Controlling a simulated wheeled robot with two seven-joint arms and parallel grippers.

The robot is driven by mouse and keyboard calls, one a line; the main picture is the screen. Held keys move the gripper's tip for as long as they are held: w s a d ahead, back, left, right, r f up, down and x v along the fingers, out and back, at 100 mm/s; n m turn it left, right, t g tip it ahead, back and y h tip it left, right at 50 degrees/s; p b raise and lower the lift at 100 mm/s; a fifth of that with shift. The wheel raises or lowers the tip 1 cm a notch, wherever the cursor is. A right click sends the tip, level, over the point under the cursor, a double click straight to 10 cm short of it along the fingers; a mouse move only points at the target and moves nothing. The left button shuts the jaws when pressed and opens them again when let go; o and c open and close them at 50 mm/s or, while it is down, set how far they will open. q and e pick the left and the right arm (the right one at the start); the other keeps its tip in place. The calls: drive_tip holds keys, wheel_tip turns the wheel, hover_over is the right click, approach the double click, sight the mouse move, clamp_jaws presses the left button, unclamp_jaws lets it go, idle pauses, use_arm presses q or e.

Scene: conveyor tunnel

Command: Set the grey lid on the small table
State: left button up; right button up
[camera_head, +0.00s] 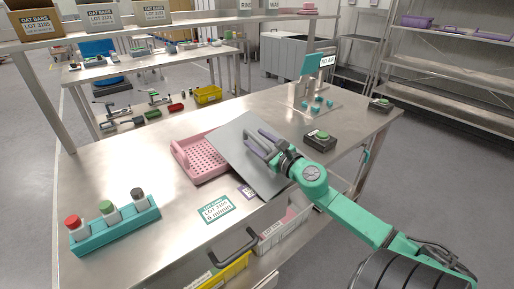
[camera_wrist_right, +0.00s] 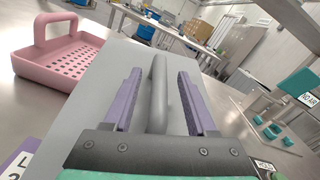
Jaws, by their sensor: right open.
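The grey lid (camera_head: 233,134) is a flat plate beside the pink perforated basket (camera_head: 186,163), overlapping its right side in the head view. I cannot tell whether it rests on the basket or the bench. Its raised grey handle (camera_wrist_right: 158,90) stands between the two purple fingers of my right gripper (camera_wrist_right: 163,98). These fingers are open, one on each side of the handle with a gap at both. My right gripper (camera_head: 263,143) also shows over the lid in the head view. My left gripper is out of view. Which surface is the small table is unclear.
The steel bench (camera_head: 120,165) holds a teal rack (camera_head: 115,225) with several capped bottles, a lot card (camera_head: 216,209), a black box with a green button (camera_head: 320,141) and a teal sign stand (camera_head: 312,68). Another steel table (camera_head: 150,62) stands behind. The bench's left half has bare room.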

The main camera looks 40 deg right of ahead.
drive_tip(key=shift+w, duration=0.15)
clamp_jaws()
